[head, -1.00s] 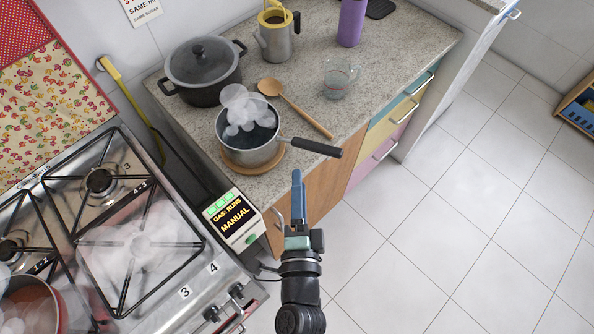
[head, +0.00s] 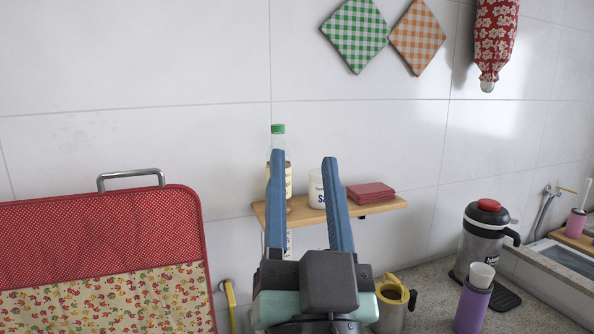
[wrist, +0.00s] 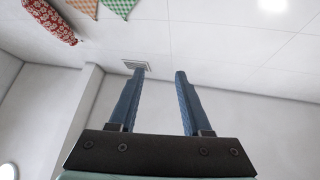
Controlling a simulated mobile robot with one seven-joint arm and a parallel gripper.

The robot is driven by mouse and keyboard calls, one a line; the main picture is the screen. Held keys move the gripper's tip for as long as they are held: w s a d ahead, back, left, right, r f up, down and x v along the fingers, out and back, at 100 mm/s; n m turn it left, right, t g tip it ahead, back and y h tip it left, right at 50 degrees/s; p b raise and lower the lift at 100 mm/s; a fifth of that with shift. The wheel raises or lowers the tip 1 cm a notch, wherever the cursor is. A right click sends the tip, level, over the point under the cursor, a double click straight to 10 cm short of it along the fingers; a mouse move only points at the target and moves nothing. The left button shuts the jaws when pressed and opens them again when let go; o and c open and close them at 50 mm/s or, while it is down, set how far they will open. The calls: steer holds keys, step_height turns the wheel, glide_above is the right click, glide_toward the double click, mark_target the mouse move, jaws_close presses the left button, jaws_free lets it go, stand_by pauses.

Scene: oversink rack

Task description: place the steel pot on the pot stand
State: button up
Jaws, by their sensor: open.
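My gripper (head: 303,158) is open and empty, raised with its two blue fingers pointing up in front of the white tiled wall. In the wrist view, the gripper (wrist: 160,71) also shows its two fingers apart with nothing between them. The steel pot and the pot stand are in neither view now. A second ago, the head view showed a steaming steel pot with a dark handle sitting on a round wooden stand on the counter.
A small wooden shelf (head: 384,206) behind the gripper holds a green-capped bottle (head: 278,129), a white jar (head: 317,190) and red boxes (head: 370,191). Below right, the counter (head: 432,290) holds a yellow-rimmed jug (head: 392,308), a steel flask (head: 482,245) and a purple tumbler (head: 471,308).

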steer(key=s+r+n+t+h, duration=0.1)
steer(key=s+r+n+t, duration=0.1)
steer(key=s+r, duration=0.5)
step_height(320, 180, up, 4)
steer(key=shift+s+a+r, duration=0.1)
steer(key=shift+s+a, duration=0.05)
steer(key=shift+a, duration=0.2)
